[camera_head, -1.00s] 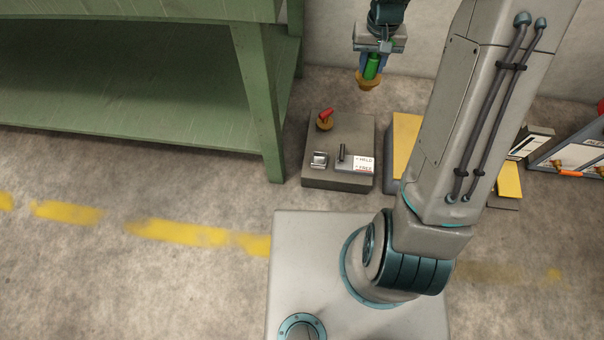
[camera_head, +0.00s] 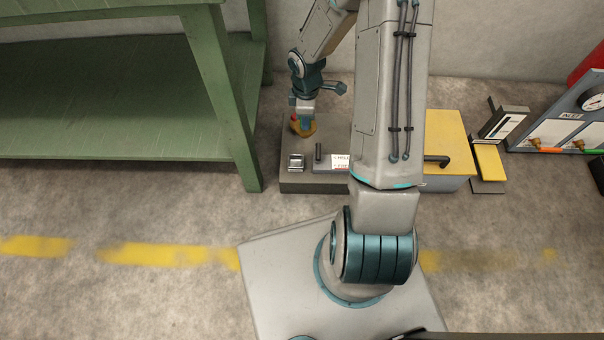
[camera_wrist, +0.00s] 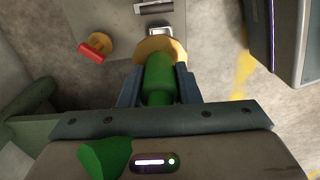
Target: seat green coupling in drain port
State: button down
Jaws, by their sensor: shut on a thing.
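My gripper (camera_head: 303,118) is shut on the green coupling, pointing down over the back left of the grey block. In the wrist view the green coupling (camera_wrist: 158,72) lies between the two fingers of my gripper (camera_wrist: 158,84), with a brass flange (camera_wrist: 160,47) at its far end. The flange also shows below my gripper in the head view (camera_head: 304,130). The fingers hide part of the coupling. Whether the flange touches the block is unclear. I cannot tell which fitting is the drain port.
The grey block (camera_head: 310,187) carries a brass fitting with a red handle (camera_wrist: 93,52), a metal clip (camera_head: 296,161) and a HELD/FREE lever (camera_head: 318,151). A green bench (camera_head: 222,90) stands left, a yellow-topped box (camera_head: 447,130) right. An INLET panel (camera_head: 565,118) stands far right.

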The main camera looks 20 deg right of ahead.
jog(key=s+a+f+n+b, duration=0.2)
jog(key=s+f+n, duration=0.2)
jog(key=f+n, duration=0.35)
jog(key=s+a+f+n+b, duration=0.1)
jog(key=s+f+n+b, duration=0.25)
jog(key=f+n, duration=0.35)
jog(key=shift+m, duration=0.55)
jog(key=shift+w+f+p, duration=0.75)
jog(key=shift+w+p, duration=0.25)
jog(key=shift+w, duration=0.45)
jog(key=shift+w+f+p, duration=0.7)
jog(key=shift+w+p, duration=0.35)
jog(key=shift+w, duration=0.35)
jog(key=shift+w+f+p, duration=0.75)
jog(key=shift+w+p, duration=0.25)
jog(key=shift+w, duration=0.45)
jog(key=shift+a+f+b, duration=0.1)
jog(key=shift+f+b, duration=0.3)
jog(key=shift+f, duration=0.15)
jog(key=c, duration=1)
grip_release()
notch_tip(320, 180, up, 14)
jog(key=p, duration=0.6)
